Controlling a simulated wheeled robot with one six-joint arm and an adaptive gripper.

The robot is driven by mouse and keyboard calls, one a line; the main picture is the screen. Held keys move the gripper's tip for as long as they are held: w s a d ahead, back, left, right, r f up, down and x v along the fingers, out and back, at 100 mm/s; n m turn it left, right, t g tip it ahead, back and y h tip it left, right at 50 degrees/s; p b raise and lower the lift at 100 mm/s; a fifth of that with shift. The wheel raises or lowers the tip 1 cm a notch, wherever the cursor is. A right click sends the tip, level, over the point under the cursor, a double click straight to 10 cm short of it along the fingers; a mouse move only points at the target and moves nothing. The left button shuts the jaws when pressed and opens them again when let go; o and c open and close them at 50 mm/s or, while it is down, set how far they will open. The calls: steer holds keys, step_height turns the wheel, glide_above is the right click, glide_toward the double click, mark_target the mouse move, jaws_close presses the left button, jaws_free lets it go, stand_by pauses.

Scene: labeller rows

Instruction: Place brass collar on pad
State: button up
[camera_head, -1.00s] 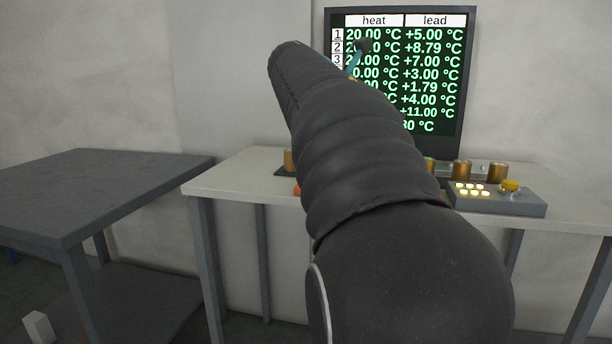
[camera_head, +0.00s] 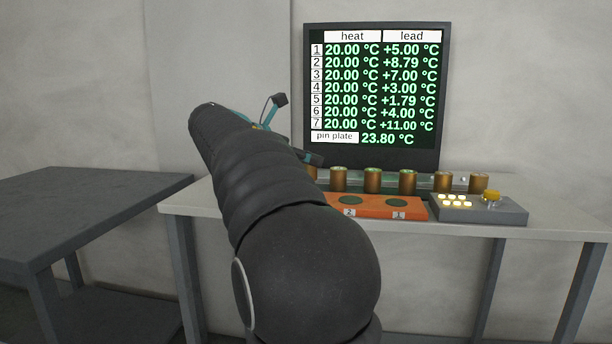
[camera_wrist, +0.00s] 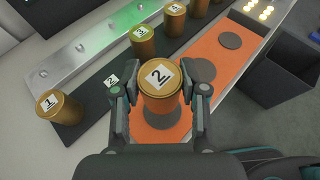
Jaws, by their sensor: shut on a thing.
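My gripper (camera_wrist: 160,98) is shut on a brass collar (camera_wrist: 160,82) whose top carries a label 2. The collar is upright between the fingers, over the near end of an orange plate (camera_wrist: 218,85). I cannot tell whether it touches the plate. A round dark pad (camera_wrist: 203,70) lies just beyond it and another pad (camera_wrist: 230,40) lies farther up the plate. In the head view the orange plate (camera_head: 378,212) shows pads marked 2 (camera_head: 350,199) and 1 (camera_head: 397,202); my arm hides its left part and the held collar.
Other brass collars stand in a row on a dark strip, with collar 1 (camera_wrist: 60,106) at left and collar 3 (camera_wrist: 141,40) beyond. The place labelled 2 (camera_wrist: 112,81) is empty. A grey button box (camera_head: 478,209) and a screen (camera_head: 375,95) are at right and behind.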

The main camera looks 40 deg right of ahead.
steer(key=shift+f+b, duration=0.4)
steer(key=shift+f, duration=1.35)
steer(key=shift+f, duration=0.2)
steer(key=o, duration=1.3)
steer(key=shift+c, duration=0.2)
steer(key=shift+r, duration=0.1)
steer(key=shift+a+r, duration=0.2)
steer(key=shift+a, duration=0.05)
steer(key=p+v, duration=0.1)
steer(key=v, duration=1)
steer(key=shift+a+r+p, duration=0.15)
steer(key=shift+a+p, duration=0.1)
steer(key=shift+p, duration=0.1)
